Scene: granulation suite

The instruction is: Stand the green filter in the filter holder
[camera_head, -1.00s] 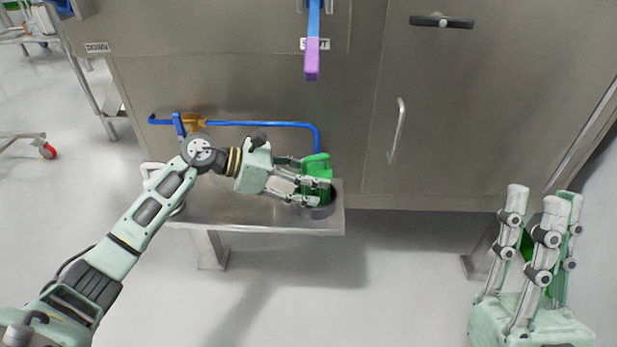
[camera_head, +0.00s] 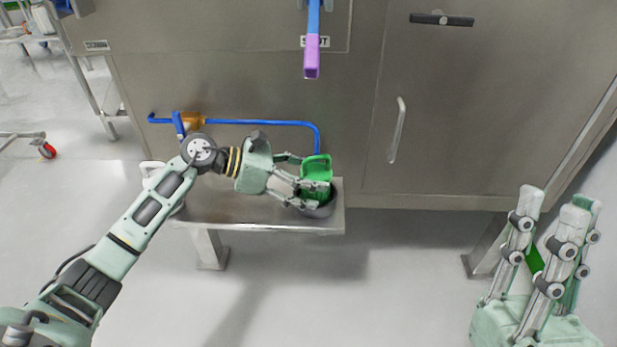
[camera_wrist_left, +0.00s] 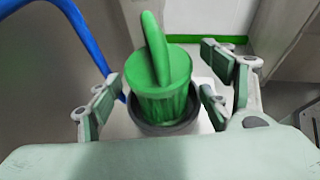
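The green filter (camera_head: 316,168) stands upright with its lower end inside the round dark grey filter holder (camera_head: 322,209), at the right end of the steel shelf. In the left wrist view the green filter (camera_wrist_left: 160,84), with its upright handle, sits inside the rim of the holder (camera_wrist_left: 152,130). My left gripper (camera_head: 312,193) is open around the filter. The wrist view shows gaps between its fingers and the filter on both sides. My right gripper (camera_head: 553,205) is open and empty at the lower right, fingers pointing up, far from the filter.
The steel shelf (camera_head: 245,209) is bare left of the holder. A blue pipe (camera_head: 265,123) runs behind it. A steel cabinet (camera_head: 470,110) with a handle (camera_head: 397,130) stands behind. A purple-ended blue lever (camera_head: 312,58) hangs above. The floor in front is clear.

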